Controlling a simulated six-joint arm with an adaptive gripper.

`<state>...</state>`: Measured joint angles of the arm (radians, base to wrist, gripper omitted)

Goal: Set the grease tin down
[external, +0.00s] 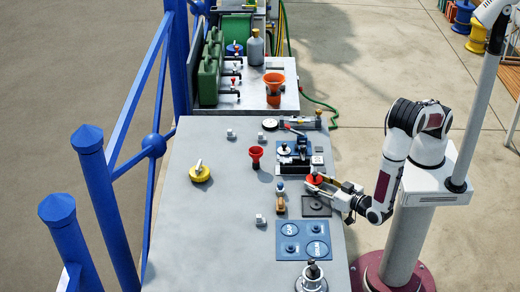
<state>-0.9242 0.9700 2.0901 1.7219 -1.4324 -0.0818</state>
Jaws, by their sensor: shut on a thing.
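My gripper (318,183) reaches in from the right over the right part of the grey worktop. It is shut on a small round red thing, which appears to be the grease tin (314,179). The fingers hide part of the tin. I cannot tell whether it touches the top or hangs just above it. A dark square pad (316,206) lies just in front of the gripper.
A black fixture (294,151) stands just behind the gripper. A blue marked panel (303,240) and a metal fitting (313,276) are in front. The left front of the worktop (200,240) is clear.

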